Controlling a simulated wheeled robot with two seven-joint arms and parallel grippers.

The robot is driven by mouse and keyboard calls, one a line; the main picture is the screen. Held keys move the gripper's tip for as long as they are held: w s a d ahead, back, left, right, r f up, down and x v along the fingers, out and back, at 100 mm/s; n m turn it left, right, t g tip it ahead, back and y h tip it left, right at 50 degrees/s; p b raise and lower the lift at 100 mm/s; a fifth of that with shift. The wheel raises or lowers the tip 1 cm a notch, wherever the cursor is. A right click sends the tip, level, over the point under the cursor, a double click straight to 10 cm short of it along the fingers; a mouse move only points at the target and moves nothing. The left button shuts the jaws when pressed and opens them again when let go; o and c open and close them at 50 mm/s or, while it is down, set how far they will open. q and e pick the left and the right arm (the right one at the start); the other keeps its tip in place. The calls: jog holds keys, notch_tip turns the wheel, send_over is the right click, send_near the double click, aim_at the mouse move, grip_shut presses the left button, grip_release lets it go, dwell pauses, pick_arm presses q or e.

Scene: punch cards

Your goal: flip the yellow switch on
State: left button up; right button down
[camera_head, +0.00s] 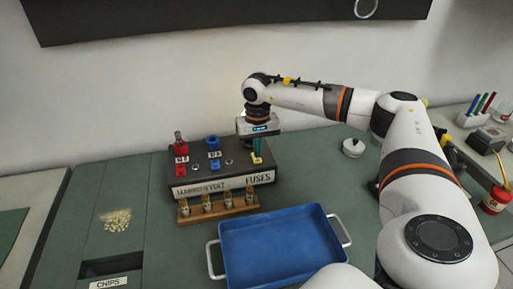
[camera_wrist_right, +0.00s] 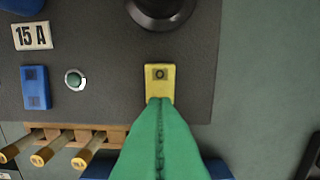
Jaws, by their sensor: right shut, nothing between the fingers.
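The yellow switch (camera_wrist_right: 160,80) sits at the edge of the dark fuse panel in the right wrist view, with a round dark mark at its upper end. In the head view it is mostly hidden by my right gripper (camera_head: 257,157). The green fingers of that gripper (camera_wrist_right: 160,103) are shut and empty, and their tips overlap the lower part of the switch. I cannot tell whether they touch it. The switch's lower end is hidden. My left gripper is not in view.
The fuse box (camera_head: 222,188) also carries a red switch (camera_head: 182,158) and a blue switch (camera_head: 214,154). A wooden rack (camera_head: 219,210) with several fuses stands before it. A blue tray (camera_head: 280,245) lies in front, and a round white object (camera_head: 353,147) lies right.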

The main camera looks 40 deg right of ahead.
aim_at(257, 160)
notch_tip(257, 160, up, 6)
jog(key=p, duration=0.3)
jog(key=shift+f, duration=0.25)
dwell(0.5)
